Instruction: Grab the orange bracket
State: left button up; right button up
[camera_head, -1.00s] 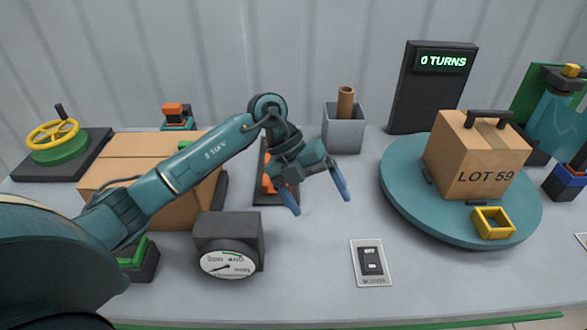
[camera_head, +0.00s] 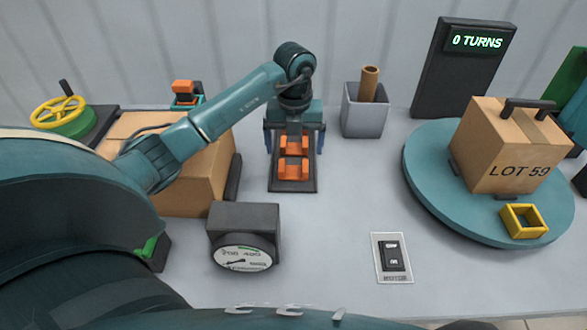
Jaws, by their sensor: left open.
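The orange bracket (camera_head: 293,168) sits on a dark rectangular tray (camera_head: 292,187) in the middle of the bench. My left gripper (camera_head: 294,142) is open just over the tray's far part, pointing down. One blue finger shows on each side of the tray, apart from the bracket. The gripper body hides the far end of the tray, and I cannot tell how high the fingertips are above it. My right gripper is not in view.
A cardboard box (camera_head: 193,178) stands close left of the tray, a gauge (camera_head: 243,236) in front. A grey bin (camera_head: 364,115) is to the right. A switch plate (camera_head: 393,257) and a turntable (camera_head: 432,208) with a "LOT 59" box (camera_head: 510,150) lie further right.

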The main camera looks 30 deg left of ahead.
aim_at(293, 172)
pick_arm(q)
jog(key=shift+s+f+p, duration=0.15)
jog(key=shift+f+p, duration=0.45)
jog(key=shift+f, duration=2.05)
jog(key=shift+c, duration=0.5)
jog(key=c, duration=1)
